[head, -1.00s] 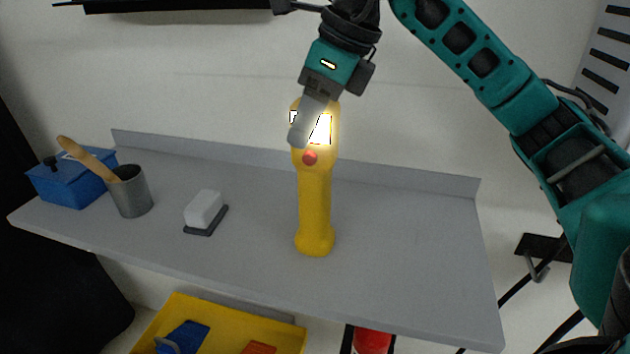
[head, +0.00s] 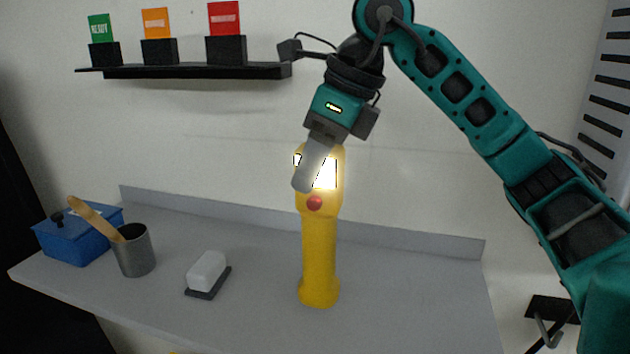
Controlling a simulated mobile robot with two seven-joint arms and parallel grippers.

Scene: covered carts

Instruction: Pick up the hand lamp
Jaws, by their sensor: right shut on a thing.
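The hand lamp (head: 320,255) is yellow, with a lit white panel near its top and a red button below the panel. It is upright over the grey cart top (head: 420,290), and I cannot tell whether its base touches the surface. My right gripper (head: 309,180) comes down from above and is shut on the lamp's head. A grey finger covers part of the lit panel; the other finger is mostly hidden. My left gripper is not in view.
To the left are a white block on a dark base (head: 208,274), a grey cup (head: 134,252) with a wooden utensil, and a blue box (head: 76,238). A black wall shelf (head: 185,71) holds green, orange and red cards. The cart top is clear right of the lamp.

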